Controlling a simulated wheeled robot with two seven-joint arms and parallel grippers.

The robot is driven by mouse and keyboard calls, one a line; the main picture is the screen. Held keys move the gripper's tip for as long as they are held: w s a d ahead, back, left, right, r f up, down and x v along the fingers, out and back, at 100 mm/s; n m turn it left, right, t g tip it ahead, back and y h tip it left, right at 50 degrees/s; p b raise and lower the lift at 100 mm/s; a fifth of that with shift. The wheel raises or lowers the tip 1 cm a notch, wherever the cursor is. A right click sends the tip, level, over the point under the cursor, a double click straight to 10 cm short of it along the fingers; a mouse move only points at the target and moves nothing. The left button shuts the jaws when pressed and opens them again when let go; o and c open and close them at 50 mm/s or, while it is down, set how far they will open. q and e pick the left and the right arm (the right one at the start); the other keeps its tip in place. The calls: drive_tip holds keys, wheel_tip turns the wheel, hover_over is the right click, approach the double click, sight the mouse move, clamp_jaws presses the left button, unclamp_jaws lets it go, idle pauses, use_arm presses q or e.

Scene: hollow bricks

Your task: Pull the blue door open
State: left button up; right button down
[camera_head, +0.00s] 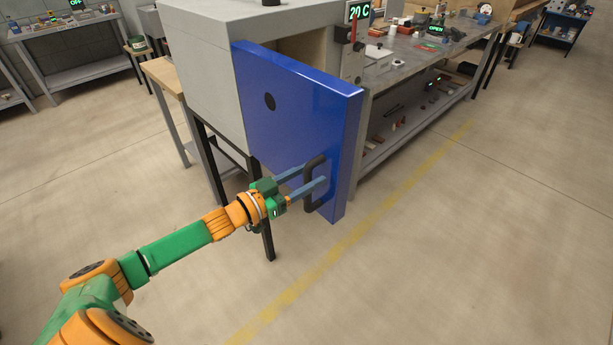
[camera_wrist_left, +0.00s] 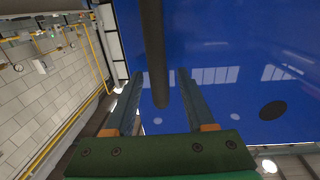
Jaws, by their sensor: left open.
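The blue door (camera_head: 295,120) of a grey cabinet (camera_head: 205,85) stands partly open. Its right edge is swung out from the cabinet front, and part of the inside shows above it. A dark bar handle (camera_head: 309,197) sits near the door's lower right. My left gripper (camera_head: 314,174) is at the handle, with its two blue-grey fingers on either side of it. In the left wrist view the handle (camera_wrist_left: 153,40) runs between the spread, open fingers; I cannot tell whether either touches it. My right gripper is not in view.
The cabinet stands on dark legs. A grey workbench (camera_head: 400,70) with tools and small parts stretches away behind the door to the right. A wooden-topped table (camera_head: 163,75) is left of the cabinet. The floor in front and to the right is clear, with a yellow line.

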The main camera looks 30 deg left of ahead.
use_arm(q)
drive_tip(key=v, duration=0.7)
idle(0.4)
